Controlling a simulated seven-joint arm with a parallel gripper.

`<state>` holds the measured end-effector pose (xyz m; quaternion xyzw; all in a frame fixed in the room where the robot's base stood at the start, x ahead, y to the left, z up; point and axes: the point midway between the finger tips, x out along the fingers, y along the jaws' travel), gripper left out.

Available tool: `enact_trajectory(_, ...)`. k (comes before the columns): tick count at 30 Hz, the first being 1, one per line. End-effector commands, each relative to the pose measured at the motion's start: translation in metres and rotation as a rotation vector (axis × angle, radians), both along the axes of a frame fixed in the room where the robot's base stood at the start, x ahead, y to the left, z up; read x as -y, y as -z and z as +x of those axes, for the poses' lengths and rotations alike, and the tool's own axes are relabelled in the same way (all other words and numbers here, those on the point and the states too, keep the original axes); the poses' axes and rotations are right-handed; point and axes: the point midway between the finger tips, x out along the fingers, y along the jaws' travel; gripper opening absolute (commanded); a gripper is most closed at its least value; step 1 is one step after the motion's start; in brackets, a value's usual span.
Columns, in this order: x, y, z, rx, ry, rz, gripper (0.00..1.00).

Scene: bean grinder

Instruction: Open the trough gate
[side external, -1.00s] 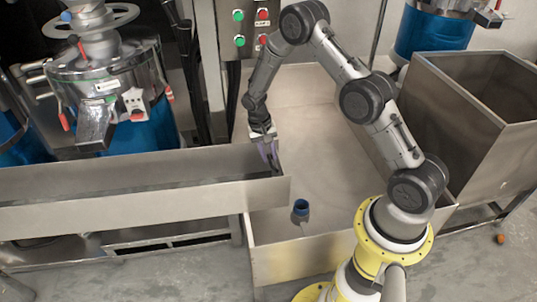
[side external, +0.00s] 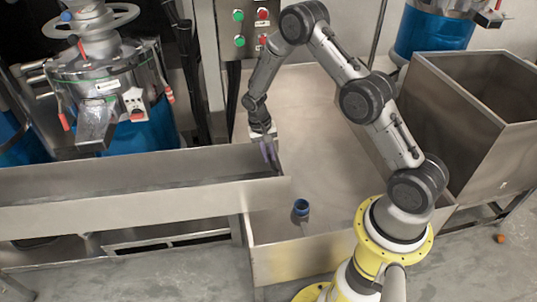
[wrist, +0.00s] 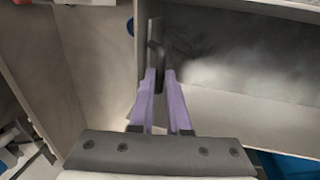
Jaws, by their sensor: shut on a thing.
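The long metal trough (side external: 130,205) runs along the left, with its open end near the middle of the side view. My gripper (side external: 271,156) points down at that end, beside the trough's right end. In the wrist view, the purple fingers of my gripper (wrist: 160,76) are shut on the dark upright edge of the trough gate (wrist: 154,35). The gate stands across the trough's end. The trough's inside (wrist: 235,75) shows to the right of the fingers. The gate is mostly hidden by my gripper in the side view, and how far it is raised cannot be told.
A wide metal bin (side external: 325,215) lies below and right of the trough's end, with a blue-rimmed container (side external: 301,208) in it. A tall hopper (side external: 480,105) stands at the right. Grinders (side external: 105,85) stand behind the trough. A button panel (side external: 251,30) is at the back.

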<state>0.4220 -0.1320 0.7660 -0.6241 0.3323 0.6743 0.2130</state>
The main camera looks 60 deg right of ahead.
Motion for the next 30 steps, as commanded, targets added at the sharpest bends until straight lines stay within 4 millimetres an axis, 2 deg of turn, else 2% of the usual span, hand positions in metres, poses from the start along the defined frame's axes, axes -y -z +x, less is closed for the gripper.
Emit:
enact_trajectory(27,-0.0001,-0.0004,0.0004,0.001,0.000,0.000,0.00)
enact_trajectory(30,0.0000,-0.0058,0.0011,0.004,0.000,-0.001,0.00)
